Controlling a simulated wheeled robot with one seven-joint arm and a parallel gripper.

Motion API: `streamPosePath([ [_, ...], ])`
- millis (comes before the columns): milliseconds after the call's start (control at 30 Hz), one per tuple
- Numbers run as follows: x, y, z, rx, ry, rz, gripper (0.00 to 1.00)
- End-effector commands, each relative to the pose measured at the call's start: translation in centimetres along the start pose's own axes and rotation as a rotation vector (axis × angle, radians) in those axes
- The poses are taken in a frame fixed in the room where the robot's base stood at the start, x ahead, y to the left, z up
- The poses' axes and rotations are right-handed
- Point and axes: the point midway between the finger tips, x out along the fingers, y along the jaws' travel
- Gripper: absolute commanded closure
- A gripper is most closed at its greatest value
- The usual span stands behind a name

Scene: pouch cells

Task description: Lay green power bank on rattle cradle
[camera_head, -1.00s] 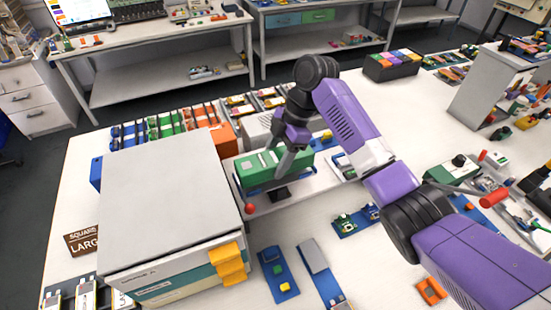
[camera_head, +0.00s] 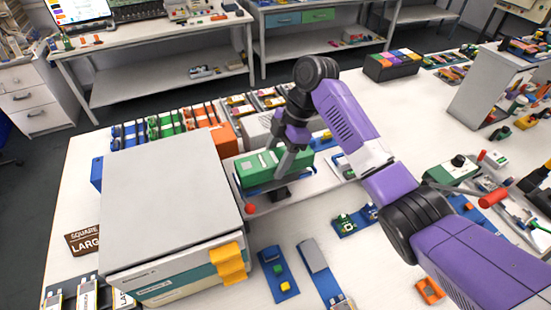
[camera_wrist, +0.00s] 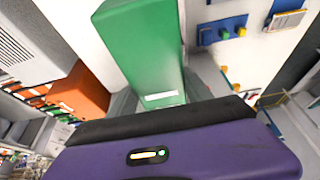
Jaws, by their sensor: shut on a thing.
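The green power bank (camera_head: 256,164) lies level on or just above the cradle, in the middle of the head view; I cannot tell whether it rests its full weight there. The rattle cradle (camera_head: 281,192) shows as a blue-edged tray on a dark stand, mostly hidden under the power bank. My gripper (camera_head: 289,160) comes down from above and is shut on the power bank near its right part. In the wrist view the green power bank (camera_wrist: 143,45) extends away from my gripper (camera_wrist: 160,103), with a white label near the fingers.
A large grey-topped cabinet (camera_head: 165,185) with an orange handle stands close at left. An orange block (camera_head: 224,139) and rows of blue, green and orange racks (camera_head: 165,124) stand behind. A red ball (camera_head: 250,209) sits at the cradle's front left. Small blue boards (camera_head: 277,272) lie in front.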

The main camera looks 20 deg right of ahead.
Motion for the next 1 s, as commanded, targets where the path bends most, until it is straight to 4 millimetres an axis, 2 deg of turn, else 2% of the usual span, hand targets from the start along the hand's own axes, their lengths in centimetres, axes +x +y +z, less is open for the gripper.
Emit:
streamPosePath([
  [1000,1.9,0.0,0.8,0.0,0.0,0.001,1.0],
])
